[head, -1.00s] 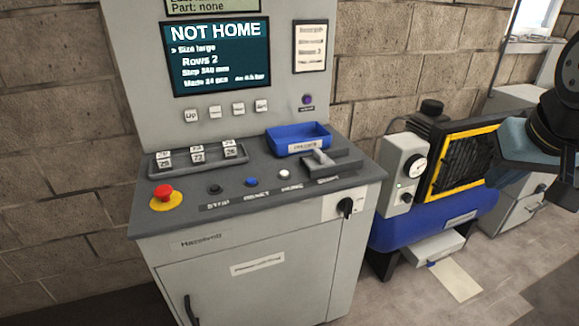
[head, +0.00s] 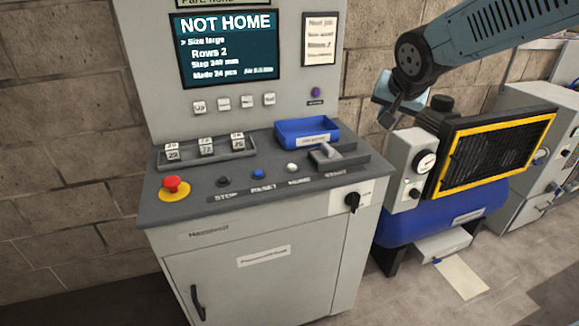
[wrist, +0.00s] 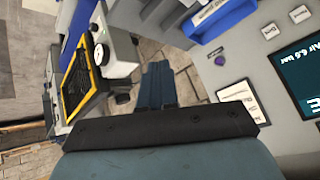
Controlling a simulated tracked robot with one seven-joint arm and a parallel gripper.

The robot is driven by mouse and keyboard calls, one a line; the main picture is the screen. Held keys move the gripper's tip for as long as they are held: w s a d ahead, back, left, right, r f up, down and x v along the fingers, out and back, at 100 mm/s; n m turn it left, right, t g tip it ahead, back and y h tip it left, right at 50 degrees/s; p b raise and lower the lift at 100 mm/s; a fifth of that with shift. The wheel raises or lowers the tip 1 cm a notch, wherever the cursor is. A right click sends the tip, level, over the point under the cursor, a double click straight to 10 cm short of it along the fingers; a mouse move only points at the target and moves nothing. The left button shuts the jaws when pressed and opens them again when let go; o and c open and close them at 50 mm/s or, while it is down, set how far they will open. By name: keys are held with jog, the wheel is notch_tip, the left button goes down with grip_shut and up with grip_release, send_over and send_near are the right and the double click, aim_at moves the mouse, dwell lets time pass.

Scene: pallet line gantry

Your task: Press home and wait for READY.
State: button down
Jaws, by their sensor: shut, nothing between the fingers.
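The console screen (head: 226,48) reads NOT HOME, with lines for size large, rows 2, step and made. On the console's sloping panel are a dark button over the STOP label, a blue button (head: 258,174) over RESET, and a white button (head: 292,168) over a blurred label that seems to read HOME. A lever (head: 327,152) stands in a slot to their right. My gripper (head: 387,118) is shut and empty, in the air right of the console, above the compressor's gauge box. In the wrist view my gripper (wrist: 157,85) points toward the floor gap beside the console.
A red emergency stop (head: 174,185) sits at the panel's left. A blue tray (head: 305,129) and a rack of number blocks (head: 206,147) stand behind the buttons. A blue compressor (head: 425,220) with a yellow-framed grille stands right of the console. Air above the panel is clear.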

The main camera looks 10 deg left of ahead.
jog(key=w+a+f+y, duration=0.1)
jog(key=w+a+f, duration=0.1)
jog(key=a, duration=0.4)
jog(key=w+a+f+y, duration=0.1)
jog(key=w+a+f, duration=0.1)
jog(key=a, duration=0.5)
jog(key=y, duration=0.2)
send_over(294, 167)
notch_tip(294, 167, down, 4)
jog(key=shift+r, duration=0.15)
jog(key=shift+s+f, duration=0.1)
jog(key=shift+f, duration=4.3)
jog(key=shift+f, duration=0.15)
jog(key=shift+f, duration=0.2)
